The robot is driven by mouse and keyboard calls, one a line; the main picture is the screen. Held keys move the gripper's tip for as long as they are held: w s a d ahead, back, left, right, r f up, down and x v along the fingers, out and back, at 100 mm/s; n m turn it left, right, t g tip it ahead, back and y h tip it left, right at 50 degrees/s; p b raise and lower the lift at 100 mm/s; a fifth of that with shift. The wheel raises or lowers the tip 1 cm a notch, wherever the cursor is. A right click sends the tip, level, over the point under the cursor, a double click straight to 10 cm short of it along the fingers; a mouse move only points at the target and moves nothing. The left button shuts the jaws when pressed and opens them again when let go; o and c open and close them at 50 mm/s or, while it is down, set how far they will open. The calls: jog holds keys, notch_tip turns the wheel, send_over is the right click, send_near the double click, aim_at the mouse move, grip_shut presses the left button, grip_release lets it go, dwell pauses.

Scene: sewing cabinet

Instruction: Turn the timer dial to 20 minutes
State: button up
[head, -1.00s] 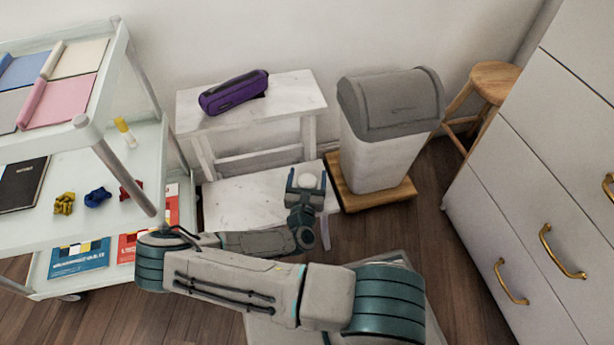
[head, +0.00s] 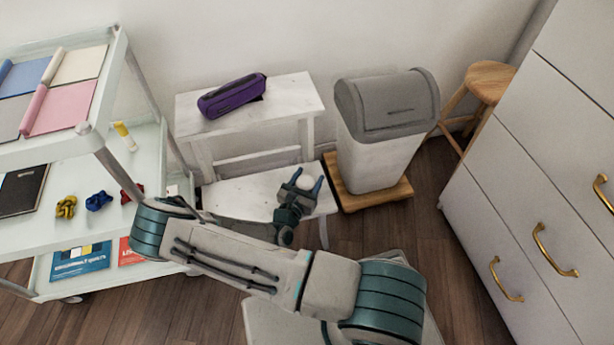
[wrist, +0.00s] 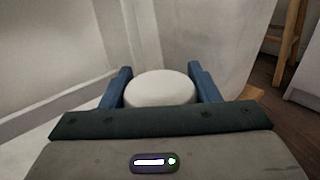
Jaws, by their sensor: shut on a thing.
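The timer dial (head: 305,182) is a round, pale white piece at the lower step of the white step stool. In the wrist view the dial (wrist: 160,88) sits between the two blue fingers, which press on its left and right sides. My gripper (head: 301,181) is shut on it, tilted to the right in the head view. The dial's markings and any pointer do not show, so its setting cannot be read. The rest of the timer is hidden by my gripper.
The white step stool (head: 290,95) carries a purple pencil case (head: 232,95) on its upper step. A grey-lidded bin (head: 385,150) stands close to the right on a wooden base (head: 372,197). A cart (head: 150,165) is on the left, white drawers (head: 480,210) on the right.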

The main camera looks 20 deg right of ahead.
jog(key=m+g+h, duration=0.3)
jog(key=m+g, duration=0.1)
jog(key=shift+s+d+f+h, duration=0.1)
jog(key=shift+s+d+h, duration=0.05)
jog(key=shift+h, duration=0.25)
jog(key=shift+s+d+m+g+h+b, duration=0.25)
jog(key=shift+m+g+h, duration=0.35)
jog(key=shift+g, duration=0.6)
jog(key=shift+s+a+m+g+h+b, duration=0.15)
jog(key=shift+m+g+h+b, duration=0.2)
jog(key=shift+m+g, duration=0.65)
jog(key=shift+w, duration=0.1)
jog(key=o, duration=1)
jog(key=p+v, duration=0.3)
jog(key=v, duration=1)
jog(key=shift+a+p, duration=0.35)
jog(key=shift+p, duration=0.05)
